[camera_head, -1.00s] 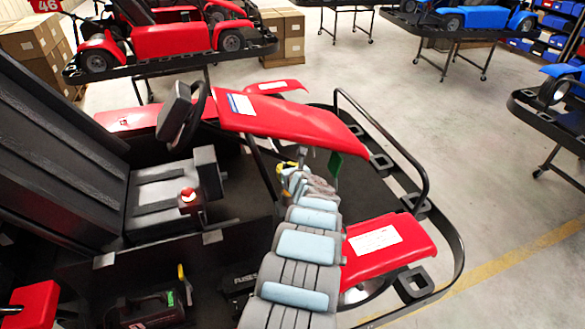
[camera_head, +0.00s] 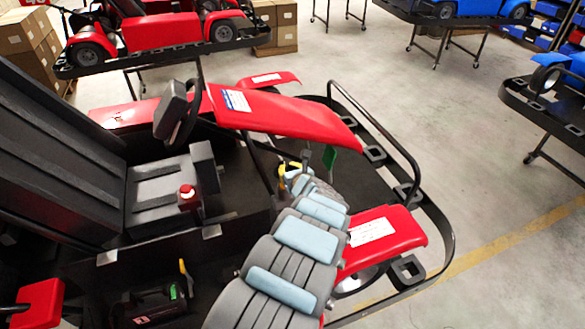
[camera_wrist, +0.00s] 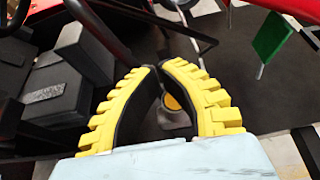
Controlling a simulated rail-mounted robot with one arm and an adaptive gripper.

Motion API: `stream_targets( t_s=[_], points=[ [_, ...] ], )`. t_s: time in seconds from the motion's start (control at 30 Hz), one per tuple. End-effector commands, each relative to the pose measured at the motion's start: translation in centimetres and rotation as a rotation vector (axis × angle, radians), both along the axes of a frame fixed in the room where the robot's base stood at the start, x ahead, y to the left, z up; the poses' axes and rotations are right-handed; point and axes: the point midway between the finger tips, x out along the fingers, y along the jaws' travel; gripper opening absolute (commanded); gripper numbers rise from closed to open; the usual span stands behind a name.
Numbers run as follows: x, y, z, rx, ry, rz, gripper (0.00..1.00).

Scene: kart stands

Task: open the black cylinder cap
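My gripper (camera_head: 289,168) is over the near red kart, beside the underside of its red front cowl. In the wrist view, its yellow ribbed fingers with black inner pads (camera_wrist: 160,70) curve together and their tips nearly meet. I see nothing clearly held at the tips. A small grey part with a yellow round face (camera_wrist: 173,102) shows through the gap between the fingers; I cannot tell its distance or whether it is touched. I cannot make out a black cylinder cap for certain. A dark cylinder with a red top (camera_head: 187,195) stands beside the kart's seat.
The red cowl (camera_head: 285,118) and black steering wheel (camera_head: 184,115) lie close to my arm. A black tubular bumper (camera_head: 390,135) rings the kart's front. Open concrete floor (camera_head: 455,130) lies to the right.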

Motion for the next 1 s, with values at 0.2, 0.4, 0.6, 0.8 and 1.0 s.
stream_targets(
  t_s=[0.2, 0.4, 0.6, 0.8, 1.0],
  points=[
    [-0.9, 0.0, 1.1, 0.005, -0.002, 0.003, 0.00],
    [-2.0, -0.4, 2.5, 0.005, -0.003, 0.002, 0.00],
    [-3.1, -0.5, 4.0, 0.004, -0.004, 0.004, 0.00],
    [-4.0, -0.8, 4.7, 0.004, -0.002, 0.004, 0.00],
    [-4.5, -1.0, 4.8, 0.004, -0.002, 0.004, 0.00]
  ],
)
